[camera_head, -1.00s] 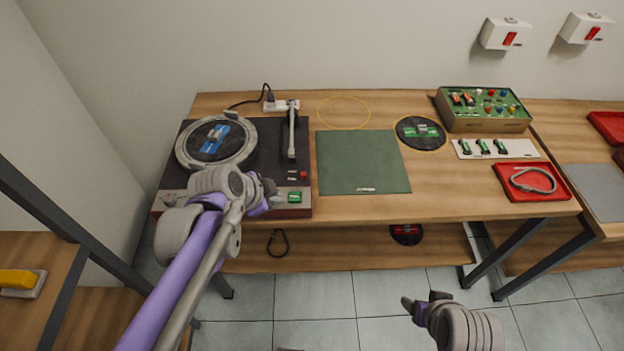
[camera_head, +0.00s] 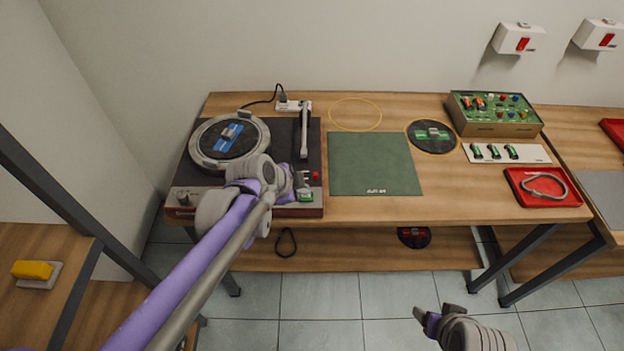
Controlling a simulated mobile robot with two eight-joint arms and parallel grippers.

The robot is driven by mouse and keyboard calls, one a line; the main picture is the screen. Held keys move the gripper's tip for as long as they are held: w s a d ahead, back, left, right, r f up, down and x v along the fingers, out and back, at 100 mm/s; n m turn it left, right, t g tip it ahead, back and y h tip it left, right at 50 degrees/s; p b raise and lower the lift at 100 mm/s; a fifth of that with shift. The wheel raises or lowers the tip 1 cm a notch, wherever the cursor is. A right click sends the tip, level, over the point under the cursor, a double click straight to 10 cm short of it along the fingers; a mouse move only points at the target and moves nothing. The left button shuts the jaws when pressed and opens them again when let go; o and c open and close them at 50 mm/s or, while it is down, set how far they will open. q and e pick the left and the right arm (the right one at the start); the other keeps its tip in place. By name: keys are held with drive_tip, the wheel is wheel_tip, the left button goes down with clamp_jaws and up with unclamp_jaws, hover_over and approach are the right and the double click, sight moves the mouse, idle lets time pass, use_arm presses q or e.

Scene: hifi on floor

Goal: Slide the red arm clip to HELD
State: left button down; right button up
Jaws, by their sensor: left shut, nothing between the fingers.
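The turntable (camera_head: 182,200) stands at the left of the table, with a dark deck and a grey tonearm (camera_head: 304,130) on its right side. A small red piece, apparently the arm clip (camera_head: 316,174), shows near the deck's front right, below the tonearm. Any HELD marking is too small to read. My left gripper (camera_head: 302,183) is shut and empty over the deck's front right, just left of the red piece; I cannot tell whether they touch. It hides part of the deck there. My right gripper (camera_head: 433,310) is open and empty, low in front of the table.
A green mat (camera_head: 375,164) lies right of the turntable. A black disc (camera_head: 432,137), a green box (camera_head: 495,115), a white strip (camera_head: 535,154) and a red tray (camera_head: 543,199) are farther right. A power strip (camera_head: 294,106) lies behind the turntable.

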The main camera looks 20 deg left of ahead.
sight(315, 172)
use_arm(q)
drive_tip(key=x, duration=0.5)
drive_tip(key=shift+w+d+f+b, duration=0.1)
drive_tip(key=shift+w+f+b, duration=0.1)
drive_tip(key=shift+f+b, duration=0.1)
drive_tip(key=w, duration=0.1)
drive_tip(key=w+a, duration=0.1)
drive_tip(key=w, duration=0.1)
drive_tip(key=shift+w, duration=0.5)
drive_tip(key=shift+w+a, duration=0.25)
drive_tip(key=shift+w, duration=0.45)
drive_tip(key=shift+w+a, duration=0.2)
drive_tip(key=shift+w, duration=0.5)
